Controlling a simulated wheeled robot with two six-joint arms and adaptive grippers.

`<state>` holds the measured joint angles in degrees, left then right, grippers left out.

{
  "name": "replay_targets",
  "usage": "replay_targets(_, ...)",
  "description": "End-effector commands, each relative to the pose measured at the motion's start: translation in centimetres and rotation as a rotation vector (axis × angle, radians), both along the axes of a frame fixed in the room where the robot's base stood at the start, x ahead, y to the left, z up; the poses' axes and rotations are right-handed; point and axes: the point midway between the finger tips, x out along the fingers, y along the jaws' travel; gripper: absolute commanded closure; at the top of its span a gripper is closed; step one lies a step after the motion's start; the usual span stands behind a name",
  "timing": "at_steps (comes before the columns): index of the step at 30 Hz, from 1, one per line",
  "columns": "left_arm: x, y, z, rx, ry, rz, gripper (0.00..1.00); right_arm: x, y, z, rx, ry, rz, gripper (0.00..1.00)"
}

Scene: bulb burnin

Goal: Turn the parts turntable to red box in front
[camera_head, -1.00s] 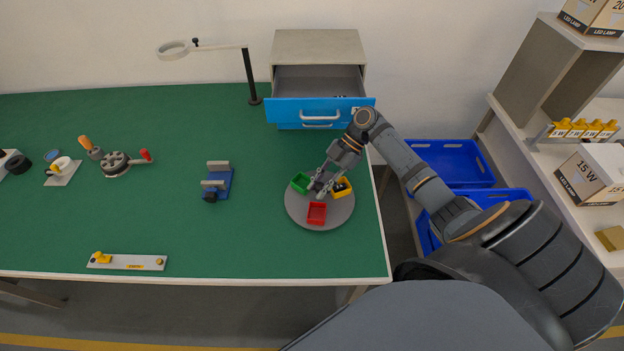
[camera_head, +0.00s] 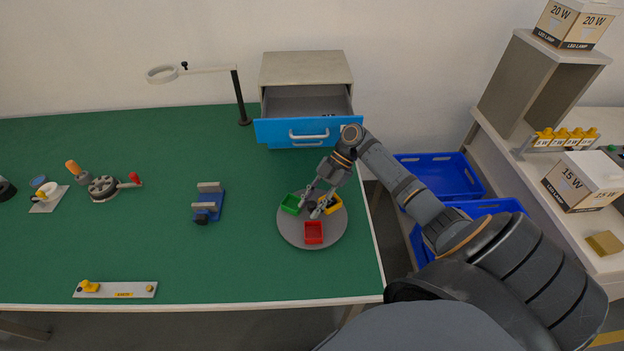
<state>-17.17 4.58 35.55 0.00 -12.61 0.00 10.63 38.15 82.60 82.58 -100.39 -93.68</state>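The round grey parts turntable (camera_head: 290,229) lies near the right end of the green table. It carries a red box (camera_head: 313,239) at its front, a green box (camera_head: 290,205) at its back left and a yellow box (camera_head: 334,205) at its back right. My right gripper (camera_head: 311,209) is over the turntable's middle, between the green and yellow boxes. Its fingers are spread apart and point down; a small dark part shows between them. I cannot tell whether a finger touches anything. My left gripper is out of view.
A cabinet with an open blue-fronted drawer (camera_head: 275,133) stands behind the turntable. A blue fixture (camera_head: 209,206) sits left of it, and a magnifier lamp (camera_head: 240,97) farther back. Blue crates (camera_head: 440,177) lie right of the table. The table between fixture and turntable is clear.

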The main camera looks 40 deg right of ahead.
Motion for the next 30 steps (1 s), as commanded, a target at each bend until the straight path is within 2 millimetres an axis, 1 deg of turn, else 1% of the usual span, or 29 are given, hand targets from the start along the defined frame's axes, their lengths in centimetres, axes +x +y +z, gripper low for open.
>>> replay_targets(2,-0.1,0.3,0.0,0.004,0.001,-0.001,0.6,0.0,0.0,0.2,0.0,0.0,0.0,0.65)
replay_targets(5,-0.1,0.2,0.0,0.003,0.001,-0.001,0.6,0.0,0.0,1.3,-0.001,-0.004,0.002,0.65)
replay_targets(12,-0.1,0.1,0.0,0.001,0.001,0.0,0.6,0.1,-0.1,6.6,-0.004,-0.003,0.001,0.65)
replay_targets(15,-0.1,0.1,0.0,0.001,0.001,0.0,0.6,0.0,-0.1,8.4,-0.003,-0.003,0.001,0.65)
replay_targets(18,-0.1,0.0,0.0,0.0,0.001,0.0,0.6,0.0,-0.1,9.5,-0.002,-0.001,0.001,0.65)
replay_targets(22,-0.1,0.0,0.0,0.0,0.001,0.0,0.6,0.0,0.0,10.0,0.0,0.001,0.001,0.65)
replay_targets(30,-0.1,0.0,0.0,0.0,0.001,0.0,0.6,0.0,0.0,10.0,0.0,0.0,0.0,0.65)
